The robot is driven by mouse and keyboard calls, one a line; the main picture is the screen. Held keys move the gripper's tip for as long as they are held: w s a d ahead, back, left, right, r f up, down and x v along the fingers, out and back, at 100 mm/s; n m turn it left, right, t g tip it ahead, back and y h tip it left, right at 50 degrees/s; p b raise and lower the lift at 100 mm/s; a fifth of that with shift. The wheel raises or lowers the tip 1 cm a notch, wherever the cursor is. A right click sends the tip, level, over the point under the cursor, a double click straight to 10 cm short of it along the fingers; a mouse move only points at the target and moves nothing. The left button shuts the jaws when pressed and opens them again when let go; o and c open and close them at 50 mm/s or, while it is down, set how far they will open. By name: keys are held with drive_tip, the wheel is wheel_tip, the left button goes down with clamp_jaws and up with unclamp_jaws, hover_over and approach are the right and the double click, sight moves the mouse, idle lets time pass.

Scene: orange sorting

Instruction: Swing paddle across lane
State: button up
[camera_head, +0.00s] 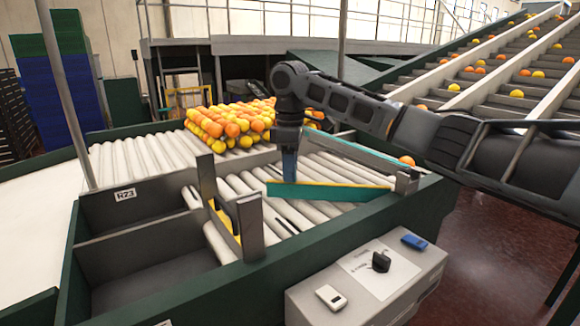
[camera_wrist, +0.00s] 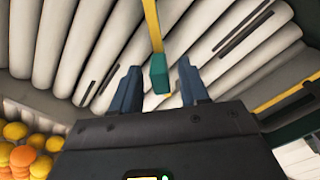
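A paddle (camera_head: 340,192), a long flat bar with a teal face and a yellow top edge, lies across the white rollers of the lane. Its right end is near a grey bracket at the lane's right side. My gripper (camera_head: 289,178) points down at the paddle's left end. In the wrist view the paddle's teal end (camera_wrist: 159,75) shows between the two blue fingers of my gripper (camera_wrist: 159,88), with gaps on both sides. The fingers stand apart. Whether one touches the paddle is hard to tell.
Oranges and lemons (camera_head: 232,124) are heaped on the rollers at the back. Grey posts (camera_head: 250,227) and a yellow piece stand at the lane's left. Two empty grey bins (camera_head: 150,262) are at front left. A control box (camera_head: 370,285) is at the front.

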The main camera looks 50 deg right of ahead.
drive_tip(key=shift+r, duration=0.1)
wheel_tip(320, 180, up, 8)
drive_tip(key=shift+f+b, duration=0.2)
drive_tip(key=shift+b, duration=0.55)
drive_tip(key=shift+s, duration=0.1)
